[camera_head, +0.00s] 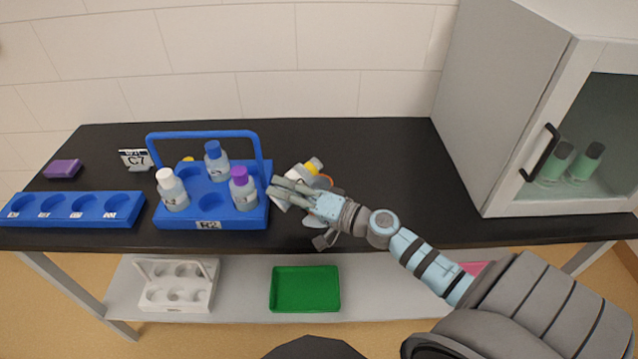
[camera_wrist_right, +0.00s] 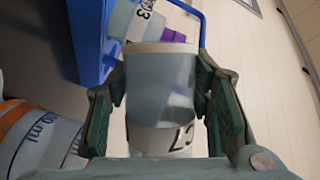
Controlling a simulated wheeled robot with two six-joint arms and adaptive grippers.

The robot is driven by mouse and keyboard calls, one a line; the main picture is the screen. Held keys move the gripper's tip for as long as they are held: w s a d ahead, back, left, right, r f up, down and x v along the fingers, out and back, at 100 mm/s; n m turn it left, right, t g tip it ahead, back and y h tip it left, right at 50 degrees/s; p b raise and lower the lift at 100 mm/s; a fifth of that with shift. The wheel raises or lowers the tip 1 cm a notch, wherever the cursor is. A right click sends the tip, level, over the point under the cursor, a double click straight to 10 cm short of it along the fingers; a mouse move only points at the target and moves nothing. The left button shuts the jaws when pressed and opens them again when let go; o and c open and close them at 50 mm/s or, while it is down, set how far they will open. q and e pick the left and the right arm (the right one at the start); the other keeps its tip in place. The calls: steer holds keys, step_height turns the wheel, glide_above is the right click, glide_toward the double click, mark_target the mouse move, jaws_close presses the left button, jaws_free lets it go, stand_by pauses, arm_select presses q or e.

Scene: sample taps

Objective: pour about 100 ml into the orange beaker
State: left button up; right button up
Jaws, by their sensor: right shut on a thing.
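My right gripper (camera_head: 285,190) is shut on a pale bottle (camera_wrist_right: 160,85), which also shows in the head view (camera_head: 297,174) with a yellow part at its upper right end. The bottle looks tilted, and my fingers hide much of it. Its label is partly visible in the right wrist view. The orange beaker (camera_wrist_right: 38,140) shows at the left of that view, with an orange band and "ml" marks. In the head view it is mostly hidden behind my gripper; only a bit of orange shows. My left gripper is out of view.
A blue handled rack (camera_head: 250,219) beside my gripper holds white-, blue- and purple-capped bottles. A glass-door cabinet (camera_head: 500,120) stands right. A green tray (camera_head: 305,289) lies below.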

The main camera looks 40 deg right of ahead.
steer(key=shift+a+m+b, duration=0.1)
steer(key=shift+m+b, duration=0.2)
steer(key=shift+m, duration=0.1)
stand_by(1.0)
steer(key=shift+a+r+m+t+b, duration=0.2)
steer(key=shift+r+m+t+b, duration=0.2)
steer(key=shift+r+m+b, duration=0.35)
stand_by(1.7)
steer(key=shift+m+t+b, duration=0.3)
steer(key=shift+m+b, duration=0.05)
steer(key=shift+b, duration=0.1)
stand_by(0.5)
